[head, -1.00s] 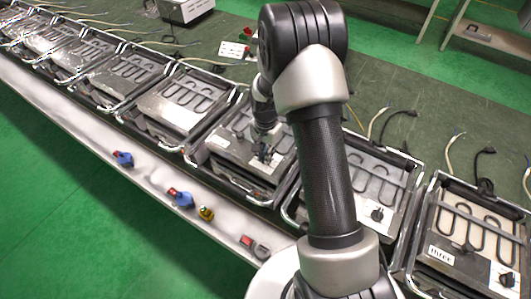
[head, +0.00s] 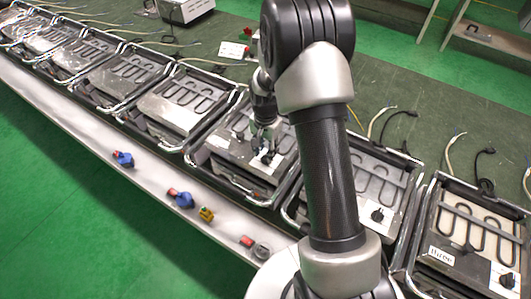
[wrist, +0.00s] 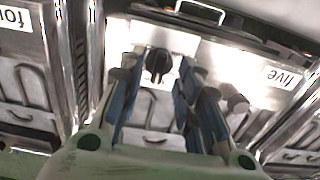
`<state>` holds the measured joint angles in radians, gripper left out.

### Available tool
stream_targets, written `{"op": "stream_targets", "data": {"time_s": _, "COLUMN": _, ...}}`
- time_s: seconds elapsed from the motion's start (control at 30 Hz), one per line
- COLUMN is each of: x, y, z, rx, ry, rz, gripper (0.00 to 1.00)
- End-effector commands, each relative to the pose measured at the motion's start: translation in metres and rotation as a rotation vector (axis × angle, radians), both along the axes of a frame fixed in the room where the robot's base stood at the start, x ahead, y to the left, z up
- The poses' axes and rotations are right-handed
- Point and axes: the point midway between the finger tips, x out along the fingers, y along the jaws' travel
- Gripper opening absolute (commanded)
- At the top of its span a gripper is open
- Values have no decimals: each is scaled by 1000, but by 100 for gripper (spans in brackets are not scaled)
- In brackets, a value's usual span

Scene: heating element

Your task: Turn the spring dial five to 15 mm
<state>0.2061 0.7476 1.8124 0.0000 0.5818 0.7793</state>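The spring dial five is a black knob (wrist: 158,62) on a white plate, on the heating unit whose label (wrist: 283,77) reads "five". In the wrist view the dial shows between and just beyond the fingertips. My gripper (wrist: 155,82) is open, with its blue-sided fingers apart on either side of the dial. I cannot tell whether either finger touches it. In the head view my gripper (head: 263,140) is low over the front of that unit, right at the dial, and partly covers the area. The dial's setting is not readable.
Similar heating units stand in a row on both sides, including one labelled "three" (head: 441,254). Metal side rails (head: 292,182) flank the unit. Blue, yellow and red connectors (head: 181,199) lie on the front ledge. Loose cables lie behind.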

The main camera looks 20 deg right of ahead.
Motion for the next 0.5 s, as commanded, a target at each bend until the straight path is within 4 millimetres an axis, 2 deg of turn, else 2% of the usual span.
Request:
{"op": "stream_targets", "data": {"time_s": 0.1, "x": 2, "y": 0, "z": 28, "rx": -1, "ry": -7, "rz": 0, "gripper": 32}}
{"op": "stream_targets", "data": {"time_s": 0.3, "x": 1, "y": 0, "z": 69, "rx": -1, "ry": -6, "rz": 0, "gripper": 32}}
{"op": "stream_targets", "data": {"time_s": 0.5, "x": 1, "y": 0, "z": 93, "rx": -1, "ry": -3, "rz": 0, "gripper": 32}}
